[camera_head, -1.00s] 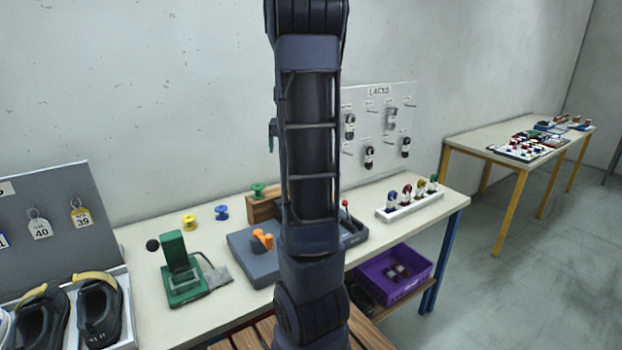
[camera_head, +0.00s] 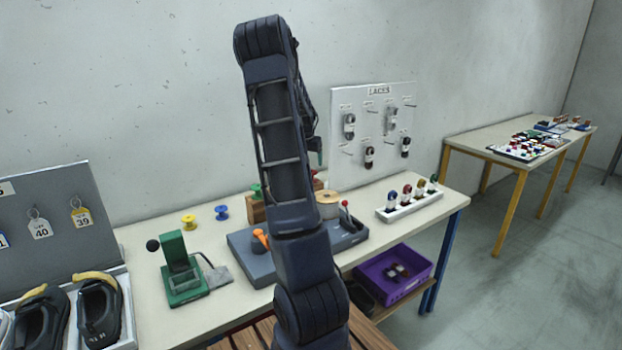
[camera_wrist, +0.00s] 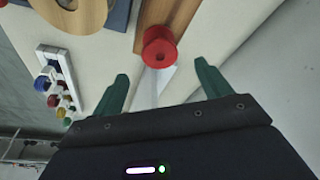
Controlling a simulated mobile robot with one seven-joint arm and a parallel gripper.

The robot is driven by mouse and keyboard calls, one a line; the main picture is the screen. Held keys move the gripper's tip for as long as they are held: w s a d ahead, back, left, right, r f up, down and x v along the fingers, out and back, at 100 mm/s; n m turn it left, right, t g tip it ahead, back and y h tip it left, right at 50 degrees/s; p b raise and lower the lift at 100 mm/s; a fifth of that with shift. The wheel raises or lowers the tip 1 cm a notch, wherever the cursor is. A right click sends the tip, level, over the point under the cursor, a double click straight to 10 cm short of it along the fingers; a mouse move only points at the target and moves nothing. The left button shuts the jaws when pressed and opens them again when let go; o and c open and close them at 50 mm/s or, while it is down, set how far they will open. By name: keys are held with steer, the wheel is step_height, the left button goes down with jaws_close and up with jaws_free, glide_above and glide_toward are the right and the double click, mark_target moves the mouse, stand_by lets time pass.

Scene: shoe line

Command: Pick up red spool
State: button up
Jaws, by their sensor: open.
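The red spool (camera_wrist: 160,50) shows in the wrist view at the end of a wooden block (camera_wrist: 166,12). In the head view only a sliver of red (camera_head: 318,184) shows beside my arm, which hides most of it. My gripper (camera_wrist: 163,75) has two green fingers spread apart with nothing between the tips. In the wrist view the spool appears just beyond the tips, roughly centred between them and not clasped. In the head view one green fingertip (camera_head: 316,158) shows above the spool area.
A tan roll (camera_head: 328,204) sits on the grey machine base (camera_head: 256,266). A lace board (camera_head: 374,125) stands behind. A white bobbin rack (camera_head: 412,208) is at right.

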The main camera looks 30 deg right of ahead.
steer(key=x, duration=0.8)
steer(key=shift+f, duration=0.3)
steer(key=c, duration=1.1)
